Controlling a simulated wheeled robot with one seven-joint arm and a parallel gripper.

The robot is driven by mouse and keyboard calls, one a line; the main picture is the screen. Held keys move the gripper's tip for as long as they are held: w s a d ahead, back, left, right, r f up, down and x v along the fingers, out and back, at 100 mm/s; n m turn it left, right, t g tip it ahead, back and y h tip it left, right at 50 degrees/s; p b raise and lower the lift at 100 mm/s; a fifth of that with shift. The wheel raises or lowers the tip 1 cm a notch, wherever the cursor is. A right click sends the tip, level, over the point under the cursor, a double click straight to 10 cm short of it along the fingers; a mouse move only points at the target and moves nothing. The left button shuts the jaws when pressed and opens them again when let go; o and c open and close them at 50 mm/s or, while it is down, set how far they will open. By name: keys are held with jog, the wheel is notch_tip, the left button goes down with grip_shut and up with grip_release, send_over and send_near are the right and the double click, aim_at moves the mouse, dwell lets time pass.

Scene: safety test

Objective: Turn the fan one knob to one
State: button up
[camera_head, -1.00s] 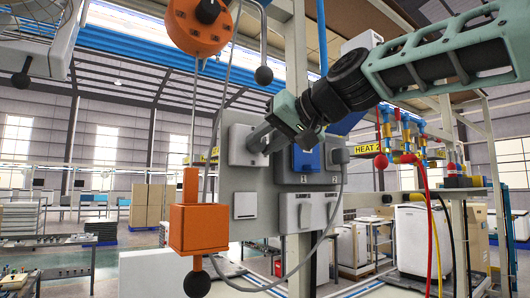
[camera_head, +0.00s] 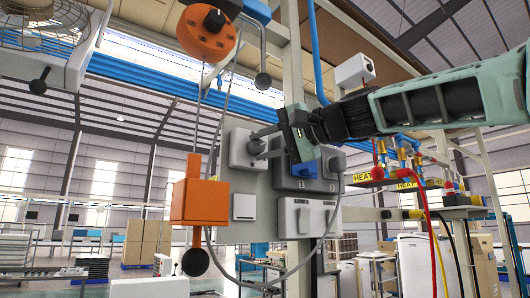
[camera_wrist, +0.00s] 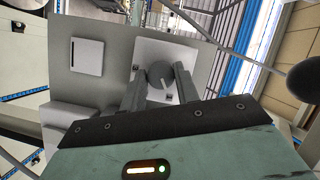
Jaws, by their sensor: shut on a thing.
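A round grey knob (camera_head: 256,147) sits on a square light-grey plate (camera_head: 236,150) at the upper left of the grey wall panel (camera_head: 262,208). In the wrist view the knob (camera_wrist: 160,74) shows a pale pointer line slanting toward the lower right. My gripper (camera_head: 264,146) reaches in from the right. Its two fingers (camera_wrist: 158,92) lie on either side of the knob and are shut on it. The knob's label and its dial marks cannot be read. A caged fan (camera_head: 45,32) hangs at the upper left.
Blue-and-grey switches (camera_head: 304,169) are close below my gripper, with white switches (camera_head: 304,217) lower down. An orange box (camera_head: 199,203) and an orange round unit (camera_head: 208,32) hang at the left. A grey cable loops before the panel. Coloured hoses (camera_head: 428,225) hang at the right.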

jog(key=shift+m, duration=0.3)
jog(key=o, duration=1)
jog(key=b+v, duration=0.6)
jog(key=v, duration=1.1)
jog(key=shift+s+d+f, duration=0.1)
jog(key=shift+d+f, duration=0.05)
jog(key=shift+d, duration=0.1)
